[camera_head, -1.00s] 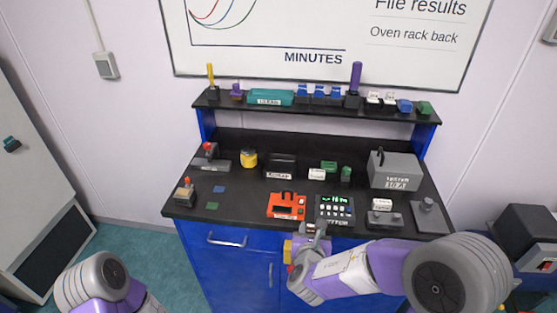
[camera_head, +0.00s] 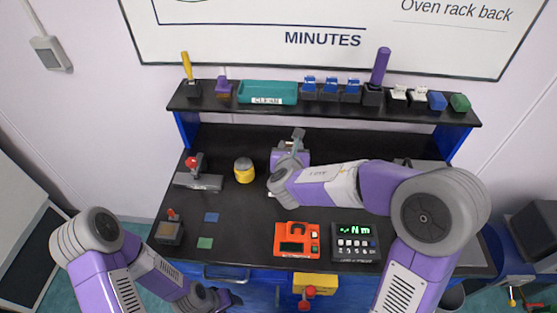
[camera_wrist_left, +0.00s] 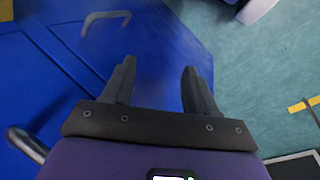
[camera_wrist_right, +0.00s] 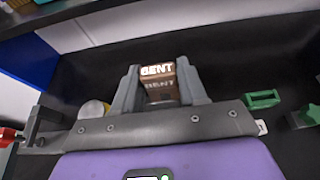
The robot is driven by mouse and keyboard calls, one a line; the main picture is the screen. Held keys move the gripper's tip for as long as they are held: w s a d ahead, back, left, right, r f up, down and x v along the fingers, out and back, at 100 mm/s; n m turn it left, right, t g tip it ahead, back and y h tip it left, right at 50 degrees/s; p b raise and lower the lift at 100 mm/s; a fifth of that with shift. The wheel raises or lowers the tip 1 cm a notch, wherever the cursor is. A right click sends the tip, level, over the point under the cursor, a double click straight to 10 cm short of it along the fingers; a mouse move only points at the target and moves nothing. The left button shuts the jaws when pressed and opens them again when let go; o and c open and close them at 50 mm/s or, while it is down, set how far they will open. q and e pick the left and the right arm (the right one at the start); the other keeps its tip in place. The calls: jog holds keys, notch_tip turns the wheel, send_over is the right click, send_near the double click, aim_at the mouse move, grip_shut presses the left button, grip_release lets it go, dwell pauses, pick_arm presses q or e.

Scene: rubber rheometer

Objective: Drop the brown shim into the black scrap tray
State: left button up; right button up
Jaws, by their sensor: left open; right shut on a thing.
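My right gripper (camera_head: 298,137) is over the back middle of the bench, shut on the brown shim. In the right wrist view the brown shim (camera_wrist_right: 157,82) sits between the two fingers, with a white "BENT" label. The black scrap tray cannot be made out now; a black labelled box seen earlier at the back middle of the bench is hidden behind my right gripper and forearm. My left gripper (camera_wrist_left: 155,85) is open and empty, low in front of the blue cabinet.
A yellow-topped jar (camera_head: 244,170) stands left of my right gripper. A red-handled grey device (camera_head: 197,177) is farther left. An orange device (camera_head: 297,239) and a black meter (camera_head: 355,241) stand at the front. A shelf (camera_head: 215,102) with several items runs above the back.

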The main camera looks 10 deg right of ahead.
jog(key=shift+w+r, duration=0.1)
jog(key=shift+w, duration=0.05)
jog(key=shift+s+f+b, duration=0.25)
jog(key=shift+f+b, duration=0.15)
notch_tip(320, 180, down, 5)
jog(key=b, duration=0.3)
jog(key=shift+b, duration=0.3)
jog(key=o, duration=1.1)
jog(key=shift+o, duration=0.2)
jog(key=v, duration=0.7)
jog(key=shift+s, duration=0.3)
